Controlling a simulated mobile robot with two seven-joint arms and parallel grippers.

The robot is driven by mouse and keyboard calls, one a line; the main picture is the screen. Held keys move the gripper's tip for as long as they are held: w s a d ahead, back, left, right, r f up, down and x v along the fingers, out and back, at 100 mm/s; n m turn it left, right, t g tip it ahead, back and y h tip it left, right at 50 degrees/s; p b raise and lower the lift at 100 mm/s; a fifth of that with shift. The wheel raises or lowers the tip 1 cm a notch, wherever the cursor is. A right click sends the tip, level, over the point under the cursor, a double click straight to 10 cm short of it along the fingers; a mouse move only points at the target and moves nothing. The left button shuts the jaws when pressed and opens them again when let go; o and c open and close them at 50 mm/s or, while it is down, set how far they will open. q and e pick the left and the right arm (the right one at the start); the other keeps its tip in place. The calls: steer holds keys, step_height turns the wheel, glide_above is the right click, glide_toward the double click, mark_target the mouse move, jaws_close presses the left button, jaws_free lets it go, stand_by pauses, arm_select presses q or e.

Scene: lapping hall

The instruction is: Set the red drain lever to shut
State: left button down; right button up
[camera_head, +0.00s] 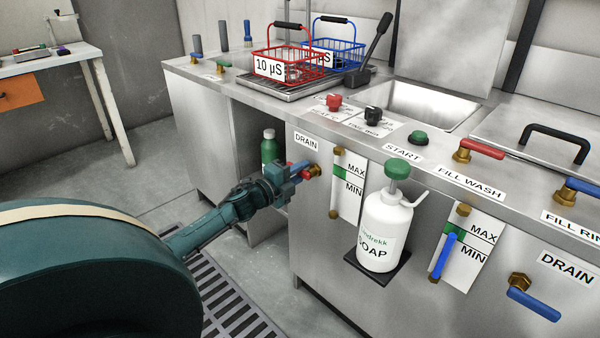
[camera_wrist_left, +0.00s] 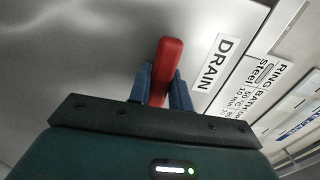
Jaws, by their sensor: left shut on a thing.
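The red drain lever (camera_wrist_left: 168,62) is between the two blue fingers of my left gripper (camera_wrist_left: 160,88) in the left wrist view, and the fingers are shut on it. In the head view my left gripper (camera_head: 298,171) is at the brass drain valve (camera_head: 314,171) on the front panel, just under the left DRAIN label (camera_head: 306,143). Most of the lever is hidden there by the gripper. The DRAIN label (camera_wrist_left: 215,63) also shows beside the lever in the wrist view. My right gripper is not in view.
A sight gauge (camera_head: 346,185) and a white soap bottle (camera_head: 383,230) on a bracket are right of the valve. A green bottle (camera_head: 269,148) stands in the open bay behind my gripper. A blue drain lever (camera_head: 533,304) is at the far right. Floor grating (camera_head: 225,300) lies below.

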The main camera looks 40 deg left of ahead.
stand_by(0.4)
arm_select(q)
steer(key=c, duration=1.3)
jaws_free()
steer(key=shift+s, duration=0.15)
steer(key=s+p, duration=0.1)
steer(key=s, duration=0.3)
steer(key=s+p, duration=0.1)
steer(key=s, duration=0.3)
steer(key=s+a+p, duration=0.1)
steer(key=s, duration=0.4)
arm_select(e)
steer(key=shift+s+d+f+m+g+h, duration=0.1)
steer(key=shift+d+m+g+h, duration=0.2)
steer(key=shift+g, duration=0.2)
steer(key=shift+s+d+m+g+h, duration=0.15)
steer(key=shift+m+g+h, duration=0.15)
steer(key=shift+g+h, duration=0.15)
arm_select(q)
steer(key=shift+w, duration=0.1)
